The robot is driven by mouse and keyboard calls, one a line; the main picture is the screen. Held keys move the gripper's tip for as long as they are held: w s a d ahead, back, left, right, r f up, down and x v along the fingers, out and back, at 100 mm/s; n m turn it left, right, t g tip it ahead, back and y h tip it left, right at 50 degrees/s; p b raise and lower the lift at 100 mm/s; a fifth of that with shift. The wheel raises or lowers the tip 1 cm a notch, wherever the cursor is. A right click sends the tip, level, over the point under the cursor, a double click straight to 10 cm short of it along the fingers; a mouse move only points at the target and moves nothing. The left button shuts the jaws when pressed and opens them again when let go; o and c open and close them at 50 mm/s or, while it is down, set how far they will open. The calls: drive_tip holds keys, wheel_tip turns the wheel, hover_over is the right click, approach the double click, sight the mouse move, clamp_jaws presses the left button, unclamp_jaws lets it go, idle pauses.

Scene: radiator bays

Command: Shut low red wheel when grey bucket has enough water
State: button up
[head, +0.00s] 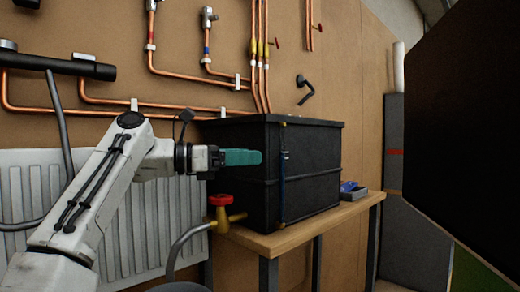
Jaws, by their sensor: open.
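The low red wheel (220,200) sits on a brass tap (222,221) at the lower left of a black tank (312,165). A grey hose (181,247) curves down from the tap. The grey rim of what looks like the bucket (180,287) just shows at the bottom edge; its inside and water level are out of view. My gripper (258,157), with teal fingers, is open and empty. It appears above and slightly right of the red wheel, in front of the tank's side, apart from the wheel.
The tank stands on a wooden bench (290,237). A blue upright strip (282,185) runs down its front corner. A white radiator (130,215) is behind my arm. A large dark panel (465,120) fills the right.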

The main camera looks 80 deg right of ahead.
drive_tip(key=s+a+r, duration=0.2)
drive_tip(key=s, duration=0.2)
drive_tip(key=shift+s+a+r, duration=0.25)
drive_tip(key=shift+s+a, duration=0.15)
idle(0.4)
